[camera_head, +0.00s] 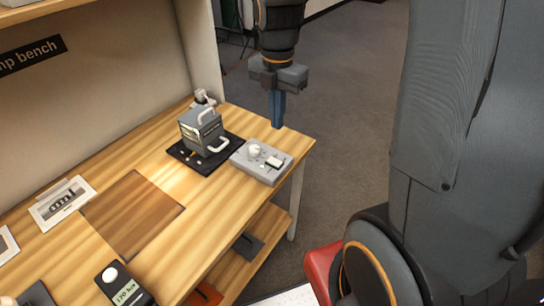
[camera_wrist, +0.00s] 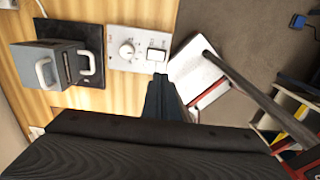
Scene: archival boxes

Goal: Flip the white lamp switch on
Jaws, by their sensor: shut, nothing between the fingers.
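A light grey control box (camera_head: 262,172) lies near the right end of the wooden bench. It carries a round white knob (camera_head: 254,149) and a white rocker switch (camera_head: 274,162). In the wrist view the rocker (camera_wrist: 157,54) sits to the right of the knob (camera_wrist: 127,50). My gripper (camera_head: 277,125) is shut and empty, with its blue-grey fingers pointing down. In the wrist view its fingertips (camera_wrist: 160,77) show just below the rocker in the picture. The fingers look apart from the switch. I cannot tell which way the rocker is tipped.
A grey device with white handles (camera_head: 203,131) stands on a black base (camera_head: 181,153) left of the control box. A brown mat (camera_head: 130,215), a picture card (camera_head: 62,203) and a meter (camera_head: 125,290) lie further left. A lower shelf (camera_head: 262,228) runs beneath.

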